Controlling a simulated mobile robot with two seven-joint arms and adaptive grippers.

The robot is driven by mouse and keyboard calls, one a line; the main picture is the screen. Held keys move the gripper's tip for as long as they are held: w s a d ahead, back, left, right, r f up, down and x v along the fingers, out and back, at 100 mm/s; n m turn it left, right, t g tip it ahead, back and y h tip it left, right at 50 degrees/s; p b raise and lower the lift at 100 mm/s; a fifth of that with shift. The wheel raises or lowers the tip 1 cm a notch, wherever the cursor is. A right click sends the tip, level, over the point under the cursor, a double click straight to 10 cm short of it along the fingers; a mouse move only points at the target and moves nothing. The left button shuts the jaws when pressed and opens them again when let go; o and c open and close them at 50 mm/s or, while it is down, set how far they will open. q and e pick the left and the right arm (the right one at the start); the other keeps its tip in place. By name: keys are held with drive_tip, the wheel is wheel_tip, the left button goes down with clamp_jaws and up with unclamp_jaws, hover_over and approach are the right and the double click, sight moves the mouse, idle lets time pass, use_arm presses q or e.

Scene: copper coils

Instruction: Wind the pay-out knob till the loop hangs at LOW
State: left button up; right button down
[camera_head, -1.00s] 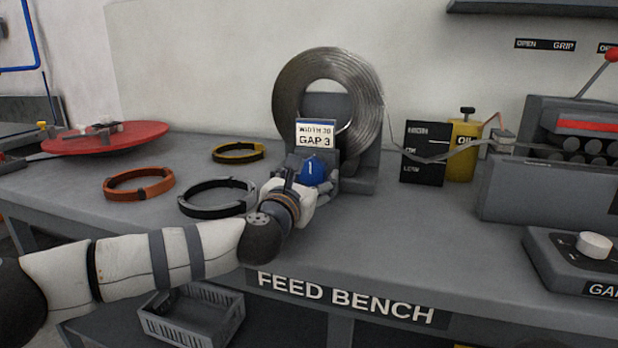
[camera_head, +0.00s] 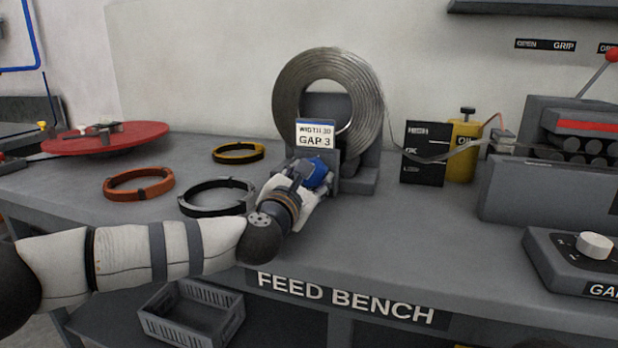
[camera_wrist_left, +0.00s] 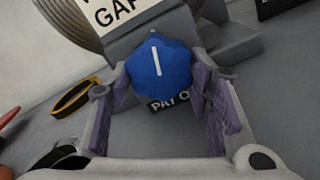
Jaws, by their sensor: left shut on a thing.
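The blue pay-out knob (camera_head: 319,170) sits low on the front of the coil stand, below a card reading WIDTH 30, GAP 3. My left gripper (camera_head: 306,177) is shut on it. In the left wrist view the knob (camera_wrist_left: 158,72) lies between the two fingers, its white mark facing me, with a partly hidden PAY O... label below. The metal strip loop (camera_head: 428,160) sags from the coil (camera_head: 290,95) across the black level board (camera_head: 423,178) marked HIGH, OK and LOW. Its lowest part hangs between the OK and LOW marks. My right gripper is out of view.
Orange (camera_head: 139,184), black-grey (camera_head: 217,197) and yellow (camera_head: 238,153) rings lie left of the stand. A yellow oil can (camera_head: 464,160) stands behind the board. The roller machine (camera_head: 570,120) and a white-knobbed GAP box (camera_head: 560,262) are right.

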use_arm(q)
drive_tip(key=m, duration=0.4)
drive_tip(key=shift+r, duration=0.15)
drive_tip(key=shift+a+m+p, duration=0.1)
drive_tip(key=shift+m+p, duration=0.3)
drive_tip(key=shift+m, duration=1.3)
drive_tip(key=o, duration=1.1)
drive_tip(key=shift+o, duration=0.2)
drive_tip(key=v, duration=1.2)
